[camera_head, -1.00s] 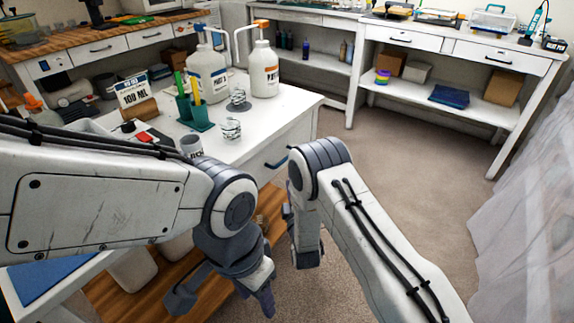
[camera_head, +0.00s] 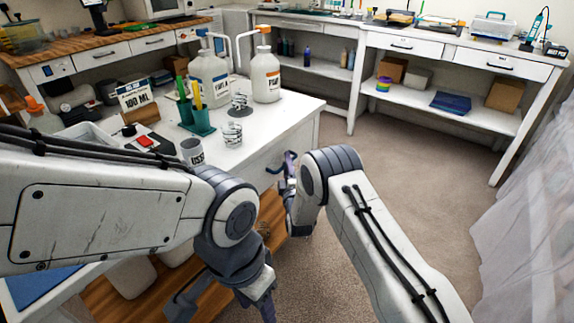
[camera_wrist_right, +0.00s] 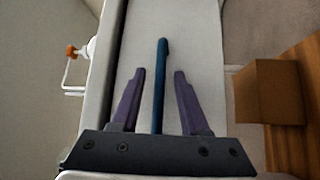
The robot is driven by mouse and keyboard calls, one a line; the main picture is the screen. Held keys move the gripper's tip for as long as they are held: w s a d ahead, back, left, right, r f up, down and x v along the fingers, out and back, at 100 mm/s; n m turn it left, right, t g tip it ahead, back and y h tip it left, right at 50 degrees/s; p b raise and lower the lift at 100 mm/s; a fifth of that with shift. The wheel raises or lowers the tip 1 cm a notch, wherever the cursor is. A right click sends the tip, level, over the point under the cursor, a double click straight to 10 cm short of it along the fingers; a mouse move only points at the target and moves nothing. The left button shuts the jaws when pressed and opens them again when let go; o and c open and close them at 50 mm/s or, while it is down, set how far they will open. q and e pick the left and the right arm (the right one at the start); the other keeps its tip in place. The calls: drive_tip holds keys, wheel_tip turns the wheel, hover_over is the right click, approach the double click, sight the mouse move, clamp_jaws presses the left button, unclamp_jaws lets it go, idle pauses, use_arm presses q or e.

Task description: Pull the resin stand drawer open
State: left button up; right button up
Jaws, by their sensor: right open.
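The resin stand (camera_head: 292,122) is a white bench at centre left. Its white drawer front faces right and is partly hidden by my right arm. In the right wrist view, the drawer front (camera_wrist_right: 200,50) carries a long blue bar handle (camera_wrist_right: 162,88). My right gripper (camera_wrist_right: 159,73) is open, with one purple finger on each side of the handle and gaps visible on both sides. In the head view the right gripper (camera_head: 283,165) is at the drawer front. My left gripper (camera_head: 222,300) is low in front of the stand, open and empty.
On the stand are two pump bottles (camera_head: 266,80), green cups (camera_head: 200,122), a glass (camera_head: 233,134), a grey mug (camera_head: 192,152) and a 100 ML sign (camera_head: 134,93). Carpet (camera_head: 415,165) is clear to the right. A cardboard box (camera_wrist_right: 268,92) shows beside the drawer.

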clamp_jaws()
idle(1.3)
